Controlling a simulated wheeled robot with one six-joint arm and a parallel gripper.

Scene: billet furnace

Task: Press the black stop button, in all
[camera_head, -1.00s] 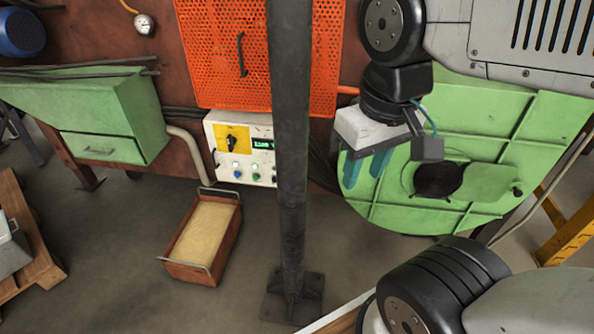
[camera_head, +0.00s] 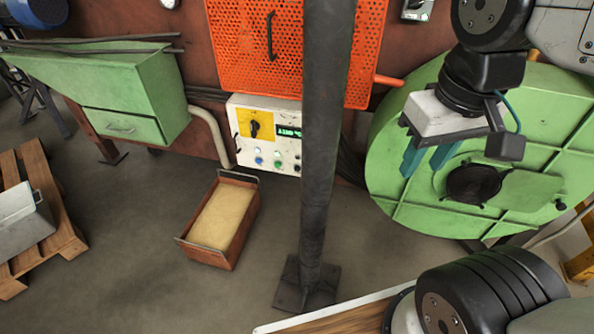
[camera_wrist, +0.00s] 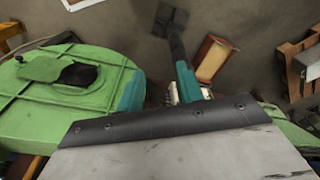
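The white control panel (camera_head: 266,146) is on the furnace wall left of centre in the head view. It has a yellow plate with a black knob (camera_head: 254,127), a green display (camera_head: 289,132), a blue button (camera_head: 258,161) and a green button (camera_head: 277,164). I cannot make out a black stop button for sure; the pole hides the panel's right edge. My gripper (camera_head: 428,166) is open and empty, its teal fingers pointing down in front of the green round door, right of and apart from the panel. The fingers also show in the wrist view (camera_wrist: 160,88).
A dark upright pole (camera_head: 322,190) stands in front of the panel's right edge. The green round door (camera_head: 400,190) is behind my gripper. A small switch box (camera_head: 417,10) is at the top.

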